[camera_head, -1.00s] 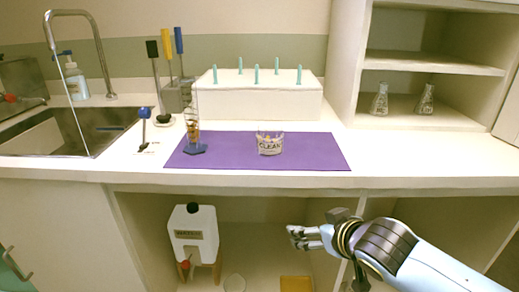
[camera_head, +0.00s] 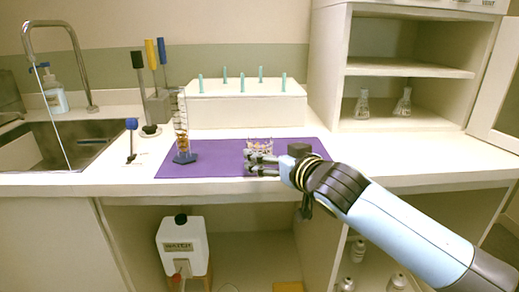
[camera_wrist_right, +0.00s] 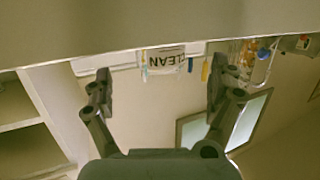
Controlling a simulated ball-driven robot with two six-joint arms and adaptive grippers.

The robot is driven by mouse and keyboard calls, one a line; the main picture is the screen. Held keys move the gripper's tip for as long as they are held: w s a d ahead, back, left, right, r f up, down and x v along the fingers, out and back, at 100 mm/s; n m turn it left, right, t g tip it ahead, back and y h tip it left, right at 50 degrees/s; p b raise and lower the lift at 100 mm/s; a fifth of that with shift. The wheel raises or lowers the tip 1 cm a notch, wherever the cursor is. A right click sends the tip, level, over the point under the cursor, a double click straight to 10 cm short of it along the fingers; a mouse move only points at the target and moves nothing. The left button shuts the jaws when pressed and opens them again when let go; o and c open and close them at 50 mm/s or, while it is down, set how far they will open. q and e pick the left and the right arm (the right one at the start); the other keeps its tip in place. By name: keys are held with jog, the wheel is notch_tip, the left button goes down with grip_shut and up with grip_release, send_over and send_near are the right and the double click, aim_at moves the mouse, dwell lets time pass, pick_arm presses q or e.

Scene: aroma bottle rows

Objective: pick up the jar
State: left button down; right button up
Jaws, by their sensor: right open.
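The jar (camera_head: 262,145) is a small clear container with a "CLEAN" label, standing on the purple mat (camera_head: 215,165). In the head view my right gripper (camera_head: 256,164) is in front of the jar's lower part and hides its label. In the right wrist view the jar (camera_wrist_right: 165,60) shows upside down, between the two spread fingers in the picture and beyond their tips. The right gripper (camera_wrist_right: 160,88) is open with nothing between its fingers. I cannot see contact with the jar. My left gripper is not in view.
A measuring cylinder (camera_head: 182,130) with a blue base stands left of the jar on the mat. A white box (camera_head: 245,109) with several teal pegs is behind. The counter's front edge (camera_head: 215,187) runs below my right arm. A sink (camera_head: 60,150) is at left.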

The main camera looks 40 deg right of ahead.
aim_at(266, 151)
jog(key=x, duration=0.5)
jog(key=shift+w, duration=0.2)
jog(key=shift+c, duration=0.3)
jog(key=c, duration=1.3)
